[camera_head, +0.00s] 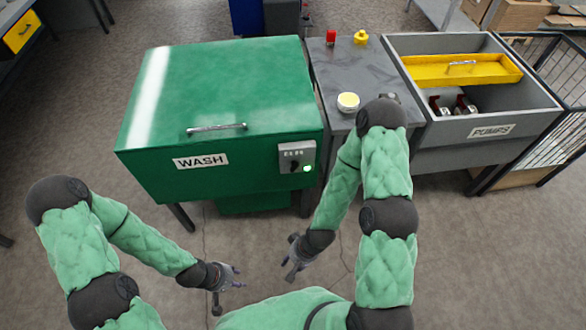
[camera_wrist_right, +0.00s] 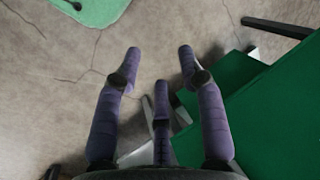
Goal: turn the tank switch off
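The green wash tank (camera_head: 220,110) stands at the centre left in the head view, with its lid down and a WASH label on its front. Its grey switch box (camera_head: 297,157) is at the front right corner, with a dark knob and a lit green lamp (camera_head: 307,169). The knob's exact setting is too small to read. My left gripper (camera_head: 232,286) is low in front of the tank, apart from it, and looks empty. My right gripper (camera_head: 292,262) hangs below the switch box, apart from it. In the right wrist view its fingers (camera_wrist_right: 160,75) are spread with nothing between them.
A grey bench (camera_head: 365,70) right of the tank holds a pale yellow-topped round item (camera_head: 348,102), a red item (camera_head: 330,37) and a yellow item (camera_head: 361,38). A grey PUMPS bin (camera_head: 470,145) with a yellow tray (camera_head: 462,69) stands further right. Floor in front is clear.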

